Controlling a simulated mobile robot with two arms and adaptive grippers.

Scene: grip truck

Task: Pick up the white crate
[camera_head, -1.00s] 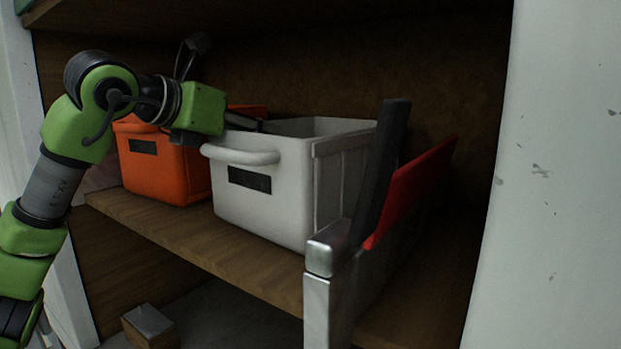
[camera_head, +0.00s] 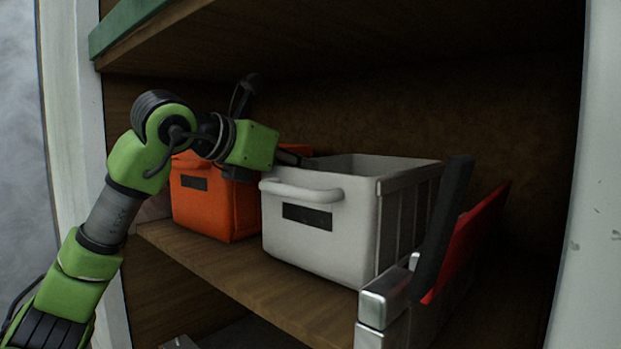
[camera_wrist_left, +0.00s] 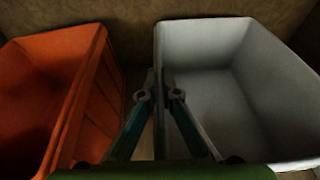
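The white crate (camera_head: 318,228) stands upright on the wooden shelf, with a handle and dark label on its front. In the left wrist view, the open, empty white crate (camera_wrist_left: 215,100) is at the right. My left gripper (camera_head: 298,158) reaches from the left to the crate's left wall. In the left wrist view, the fingers of my left gripper (camera_wrist_left: 160,78) are close together, one on each side of that wall's rim, and look closed on it. The fingertips are partly hidden in the head view. My right gripper is not in view.
An orange crate (camera_head: 213,205) stands close at the left of the white one. A metal divider (camera_head: 385,300) with a black bar (camera_head: 445,220) and red panel (camera_head: 470,240) stands at the right. An upper shelf (camera_head: 330,35) hangs above.

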